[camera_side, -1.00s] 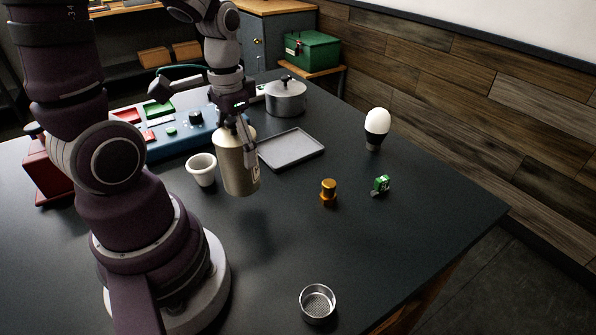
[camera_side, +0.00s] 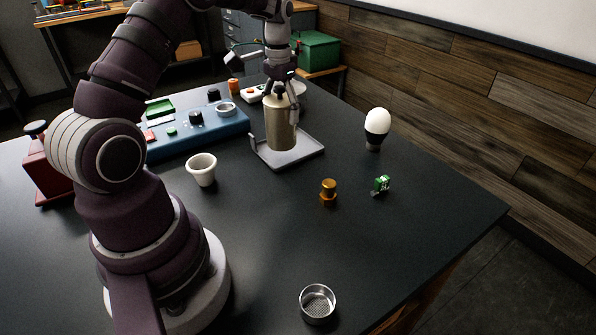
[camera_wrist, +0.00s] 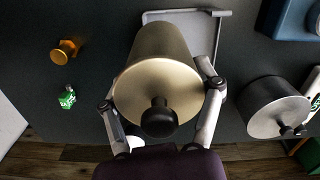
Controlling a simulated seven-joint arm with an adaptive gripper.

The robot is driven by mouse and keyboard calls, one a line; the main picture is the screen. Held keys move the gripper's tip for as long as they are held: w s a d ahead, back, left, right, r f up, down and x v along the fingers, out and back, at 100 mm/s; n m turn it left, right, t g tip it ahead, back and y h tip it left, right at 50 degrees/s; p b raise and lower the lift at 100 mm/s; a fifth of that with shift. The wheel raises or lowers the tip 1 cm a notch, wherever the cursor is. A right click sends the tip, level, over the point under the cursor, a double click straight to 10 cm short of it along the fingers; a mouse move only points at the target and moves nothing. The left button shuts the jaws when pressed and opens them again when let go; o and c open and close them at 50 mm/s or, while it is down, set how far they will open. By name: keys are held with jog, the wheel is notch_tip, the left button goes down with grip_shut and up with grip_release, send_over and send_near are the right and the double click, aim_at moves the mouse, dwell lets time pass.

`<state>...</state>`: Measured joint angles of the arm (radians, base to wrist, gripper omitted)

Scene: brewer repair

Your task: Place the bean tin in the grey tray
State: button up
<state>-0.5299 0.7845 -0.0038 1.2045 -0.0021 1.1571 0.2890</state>
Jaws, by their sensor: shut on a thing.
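The bean tin (camera_side: 281,124) is a tall beige can with a black knob on its lid. My gripper (camera_side: 281,92) is shut on it near the top and holds it upright. In the wrist view, the tin (camera_wrist: 160,75) sits between the two fingers of my gripper (camera_wrist: 160,100). The grey tray (camera_side: 308,150) is a shallow rectangle, and the tin is over it in the side view. The tray (camera_wrist: 222,22) also shows behind the tin in the wrist view. I cannot tell whether the tin's bottom touches the tray, and the tin hides part of it.
A white cup (camera_side: 202,170) stands left of the tray. A blue panel (camera_side: 205,135) lies behind it. A metal pot (camera_wrist: 272,106) stands near the tray. A light bulb (camera_side: 376,128), brass part (camera_side: 328,193) and green item (camera_side: 381,184) stand to the right. The front table is mostly clear.

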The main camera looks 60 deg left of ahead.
aim_at(283, 125)
jog(key=shift+w+a+f, duration=0.1)
jog(key=shift+w+a, duration=0.05)
jog(key=shift+w, duration=0.15)
jog(key=shift+f, duration=1.65)
jog(key=shift+f, duration=0.1)
jog(key=o, duration=1.2)
jog(key=shift+o, duration=0.2)
